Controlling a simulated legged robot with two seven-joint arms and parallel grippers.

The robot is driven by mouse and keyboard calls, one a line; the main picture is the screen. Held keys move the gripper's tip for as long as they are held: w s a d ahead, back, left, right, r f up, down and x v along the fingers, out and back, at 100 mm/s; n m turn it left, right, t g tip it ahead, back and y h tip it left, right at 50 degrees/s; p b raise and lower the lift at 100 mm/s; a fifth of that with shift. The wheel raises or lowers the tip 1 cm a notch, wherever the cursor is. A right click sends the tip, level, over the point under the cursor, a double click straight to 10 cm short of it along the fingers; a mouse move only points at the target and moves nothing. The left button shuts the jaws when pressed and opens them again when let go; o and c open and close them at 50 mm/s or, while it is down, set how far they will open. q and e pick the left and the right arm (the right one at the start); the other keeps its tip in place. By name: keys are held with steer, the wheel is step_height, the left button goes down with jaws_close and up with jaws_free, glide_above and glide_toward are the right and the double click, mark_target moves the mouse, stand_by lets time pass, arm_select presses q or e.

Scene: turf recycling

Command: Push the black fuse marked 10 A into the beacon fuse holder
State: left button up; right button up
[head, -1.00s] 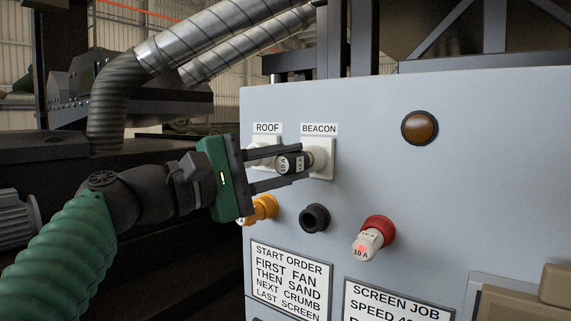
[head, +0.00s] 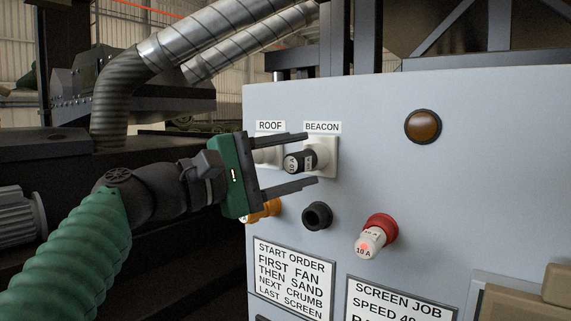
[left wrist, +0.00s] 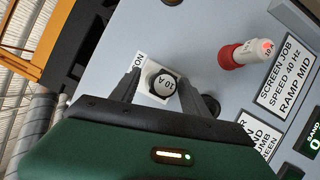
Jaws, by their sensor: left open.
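The black fuse marked 10 A (head: 300,161) sits in the white BEACON fuse holder (head: 328,150), its marked end pointing out of the panel. It also shows in the left wrist view (left wrist: 164,84). My left gripper (head: 312,159) is open, its fingers above and below the fuse with gaps on both sides. In the left wrist view (left wrist: 168,85) the two fingers stand on either side of the fuse. How deep the fuse sits in the holder is hard to tell. My right gripper is not in view.
The ROOF holder (head: 266,152) is partly behind my left gripper. Below are a yellow holder (head: 268,207), an empty-looking black holder (head: 317,215) and a red holder (head: 382,226) with a white 10 A fuse (head: 369,243). An amber lamp (head: 423,127) is at upper right.

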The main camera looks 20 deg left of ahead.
arm_select(q)
steer(key=b+v, duration=0.1)
steer(key=v, duration=0.1)
steer(key=b+v, duration=0.1)
steer(key=v, duration=0.1)
steer(key=f+b+v, duration=0.1)
steer(key=b+v, duration=0.1)
steer(key=r+b+v, duration=0.1)
steer(key=b+v, duration=0.1)
steer(key=v, duration=0.8)
steer(key=shift+s+a+f, duration=0.2)
steer(key=shift+a, duration=0.25)
steer(key=shift+d, duration=0.2)
